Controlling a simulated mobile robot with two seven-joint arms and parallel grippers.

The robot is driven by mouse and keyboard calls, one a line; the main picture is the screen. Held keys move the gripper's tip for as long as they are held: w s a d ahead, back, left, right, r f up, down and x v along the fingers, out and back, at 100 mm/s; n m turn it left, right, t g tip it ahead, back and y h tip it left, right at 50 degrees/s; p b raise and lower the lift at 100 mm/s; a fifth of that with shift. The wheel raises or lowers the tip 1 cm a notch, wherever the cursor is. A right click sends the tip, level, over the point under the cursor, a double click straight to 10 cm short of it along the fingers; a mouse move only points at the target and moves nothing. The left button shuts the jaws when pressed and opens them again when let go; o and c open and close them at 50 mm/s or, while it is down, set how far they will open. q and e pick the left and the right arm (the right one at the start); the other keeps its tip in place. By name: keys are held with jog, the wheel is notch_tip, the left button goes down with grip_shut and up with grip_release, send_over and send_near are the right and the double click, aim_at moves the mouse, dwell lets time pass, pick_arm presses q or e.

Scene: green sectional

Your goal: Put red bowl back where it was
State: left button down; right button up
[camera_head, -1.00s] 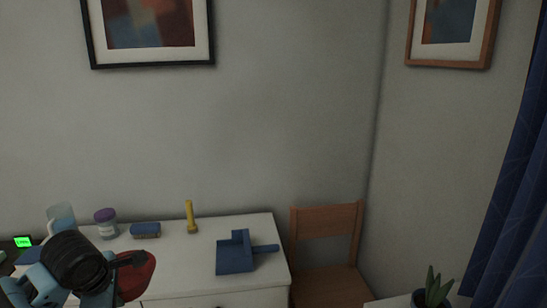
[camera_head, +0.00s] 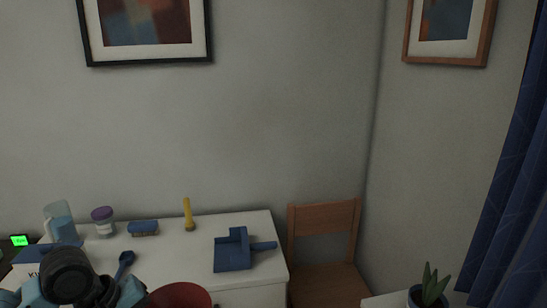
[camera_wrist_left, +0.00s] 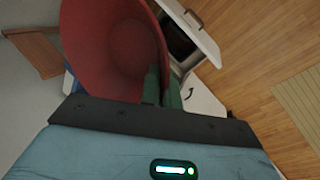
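The red bowl (camera_head: 180,297) shows at the bottom edge of the head view, in front of the white dresser, partly cut off. In the left wrist view the bowl (camera_wrist_left: 112,45) is large and tilted, its inside facing the camera. My left gripper (camera_wrist_left: 160,88) has its green fingers at the bowl's rim, one on each side of the wall, and appears shut on it. In the head view my left wrist is at the bottom left. My right gripper is not in view.
The white dresser top (camera_head: 195,240) holds a blue dustpan (camera_head: 232,256), yellow flashlight (camera_head: 188,214), blue brush (camera_head: 143,228), purple-lidded jar (camera_head: 103,221), pitcher (camera_head: 60,222) and blue spoon (camera_head: 123,262). A wooden chair (camera_head: 323,220) stands right. An open drawer (camera_wrist_left: 187,32) shows in the wrist view.

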pick_arm(q)
jog(key=d+m, duration=0.1)
jog(key=s+m+g, duration=0.1)
jog(key=m, duration=0.1)
jog(key=s+d+m+g, duration=0.1)
jog(key=m, duration=0.1)
jog(key=shift+s+d+r+h, duration=0.1)
jog(key=shift+s+d+h, duration=0.15)
jog(key=shift+d+h, duration=0.1)
jog(key=shift+s+d+r+m+g, duration=0.1)
jog(key=shift+s+d+m+g, duration=0.2)
jog(key=shift+m, duration=0.3)
jog(key=shift+s+d+m+g, duration=0.2)
jog(key=shift+s+m, duration=0.05)
jog(key=shift+m, duration=0.35)
jog(key=s+f, duration=0.3)
jog(key=f, duration=1)
jog(key=shift+s+f, duration=0.3)
jog(key=shift+f, duration=0.05)
jog(key=shift+a, duration=0.1)
